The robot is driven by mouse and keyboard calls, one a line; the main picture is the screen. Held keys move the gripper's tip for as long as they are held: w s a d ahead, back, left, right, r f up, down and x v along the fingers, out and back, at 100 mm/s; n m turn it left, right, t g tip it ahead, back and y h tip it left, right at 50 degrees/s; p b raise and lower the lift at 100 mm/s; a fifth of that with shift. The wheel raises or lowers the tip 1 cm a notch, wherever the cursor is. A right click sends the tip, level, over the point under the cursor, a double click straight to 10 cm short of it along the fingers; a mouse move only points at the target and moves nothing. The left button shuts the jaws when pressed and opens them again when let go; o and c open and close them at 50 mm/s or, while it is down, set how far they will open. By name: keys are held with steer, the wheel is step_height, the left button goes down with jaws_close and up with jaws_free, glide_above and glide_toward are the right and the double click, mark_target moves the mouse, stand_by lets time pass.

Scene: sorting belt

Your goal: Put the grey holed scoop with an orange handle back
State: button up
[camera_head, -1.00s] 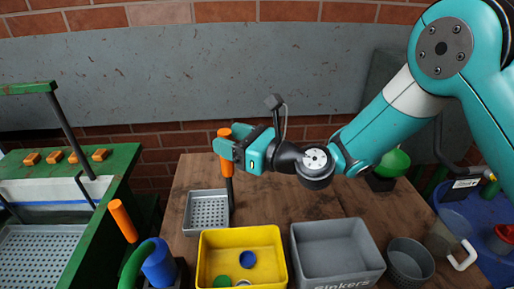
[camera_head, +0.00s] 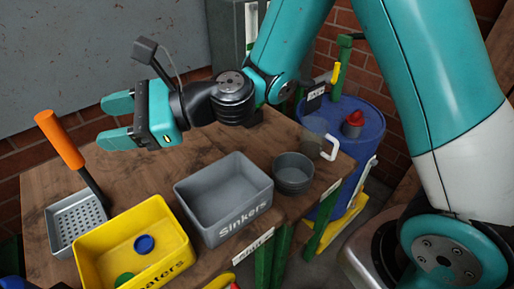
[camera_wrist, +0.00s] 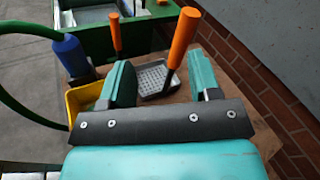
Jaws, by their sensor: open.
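The grey holed scoop (camera_head: 76,222) rests on the wooden table (camera_head: 150,172), left of the yellow bin. Its orange handle (camera_head: 60,139) sticks up at a slant on a dark shank. My gripper (camera_head: 112,122) is open and empty above the table, to the right of the handle and apart from it. In the wrist view the scoop's holed pan (camera_wrist: 153,80) shows beyond and between my open fingers (camera_wrist: 160,66). Its orange handle (camera_wrist: 182,38) rises near the right finger, with its lower end close to that finger in the picture.
A yellow bin (camera_head: 88,262) holds a blue and a green disc. A grey bin marked Sinkers (camera_head: 243,220) and a grey round pot (camera_head: 293,172) stand to its right. A blue barrel (camera_head: 362,130) is beyond the table. Another orange handle (camera_wrist: 115,32) stands by the green-framed belt (camera_wrist: 165,12).

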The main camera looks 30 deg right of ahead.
steer(key=s+d+f+n+g+h, duration=0.1)
steer(key=s+d+n+g+h, duration=0.3)
steer(key=s+d+n+h, duration=0.8)
steer(key=s+d+n, duration=0.4)
steer(key=d+n, duration=0.1)
steer(key=n, duration=0.7)
steer(key=shift+s+d, duration=0.25)
steer(key=shift+d, duration=0.1)
